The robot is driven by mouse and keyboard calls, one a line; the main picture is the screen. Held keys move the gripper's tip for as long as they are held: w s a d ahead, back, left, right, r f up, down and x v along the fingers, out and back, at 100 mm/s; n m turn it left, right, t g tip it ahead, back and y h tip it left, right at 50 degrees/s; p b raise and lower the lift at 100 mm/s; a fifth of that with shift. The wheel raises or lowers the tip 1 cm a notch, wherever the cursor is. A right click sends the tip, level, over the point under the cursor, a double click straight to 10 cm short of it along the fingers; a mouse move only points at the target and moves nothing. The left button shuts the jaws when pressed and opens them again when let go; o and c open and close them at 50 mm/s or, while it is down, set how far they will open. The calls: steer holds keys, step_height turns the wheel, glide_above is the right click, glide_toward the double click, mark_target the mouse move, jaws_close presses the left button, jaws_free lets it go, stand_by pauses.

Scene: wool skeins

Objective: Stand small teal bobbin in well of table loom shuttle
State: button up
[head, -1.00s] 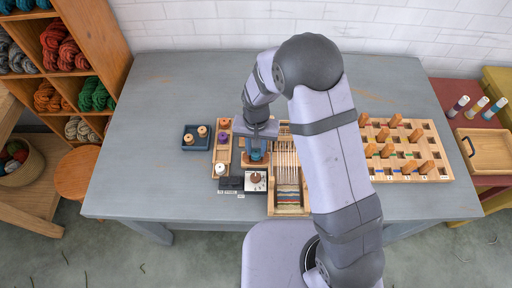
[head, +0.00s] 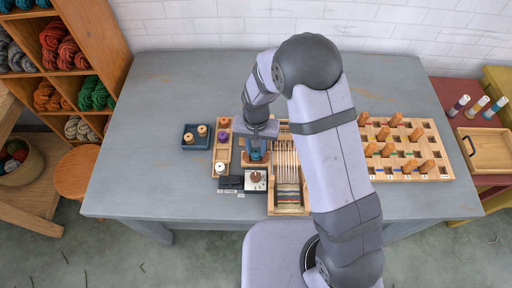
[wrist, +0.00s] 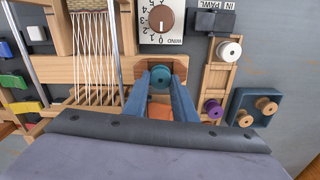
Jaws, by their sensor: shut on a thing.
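The small teal bobbin (wrist: 160,77) is between the two blue fingers of my gripper (wrist: 161,82) in the wrist view. My gripper is shut on it. In the head view my gripper (head: 257,151) points down, with the teal bobbin (head: 257,155) at its tips. The wooden shuttle block (wrist: 180,65) is directly around or under the bobbin in the wrist view. Its ends show on both sides of the fingers. The well is hidden by the bobbin and fingers, so I cannot tell how deep the bobbin sits. The bobbin looks upright.
A wooden holder (head: 221,155) with purple and white bobbins stands left of the shuttle. A blue tray (head: 186,147) holds two wooden bobbins. A dial box (head: 255,186) is in front, the loom (head: 273,205) close right. A peg rack (head: 440,165) stands farther right.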

steer(key=shift+f, duration=0.25)
stand_by(0.5)
steer(key=o, duration=1.1)
steer(key=shift+o, duration=0.5)
steer(key=shift+o, duration=1.1)
steer(key=shift+c, duration=0.4)
steer(key=shift+d+r, duration=0.1)
steer(key=shift+r, duration=0.05)
steer(key=shift+c, duration=0.2)
steer(key=shift+r, duration=0.2)
steer(key=shift+o, duration=0.7)
steer(key=shift+w+r+p, duration=0.1)
steer(key=shift+r+p, duration=2.55)
steer(key=shift+r, duration=0.4)
steer(key=shift+r+p, duration=0.3)
steer(key=shift+r, duration=0.1)
